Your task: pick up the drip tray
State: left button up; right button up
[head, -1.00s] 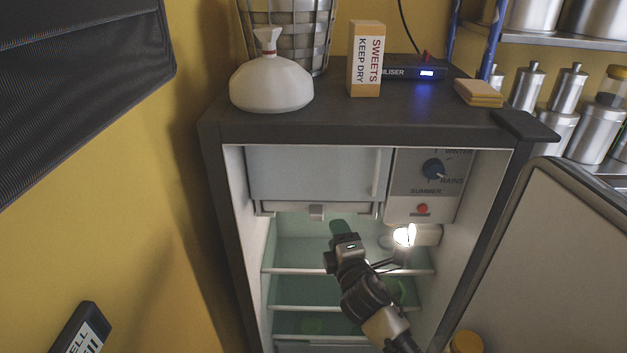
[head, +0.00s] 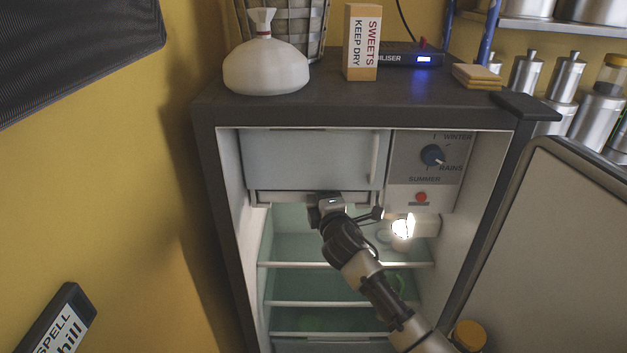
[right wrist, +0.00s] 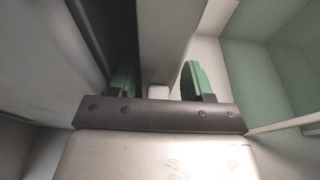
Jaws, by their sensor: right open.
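The drip tray (head: 283,197) is a pale, shallow tray under the small freezer compartment in the open fridge. In the head view my right gripper (head: 327,200) is at its front edge and covers the middle, where its grip tab is. In the right wrist view my right gripper (right wrist: 160,82) is open, with a green-padded finger on each side of a pale tab (right wrist: 158,91) that seems to belong to the tray. I cannot tell whether either finger touches it. My left gripper is not in view.
The freezer door (head: 310,160) is shut above the tray. A control panel (head: 430,165) and a lit bulb (head: 402,229) are to the right. Wire shelves (head: 300,265) lie below. The fridge door (head: 550,250) stands open at the right.

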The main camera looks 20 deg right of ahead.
jog(key=c, duration=0.8)
jog(key=shift+c, duration=0.2)
jog(key=shift+r, duration=0.2)
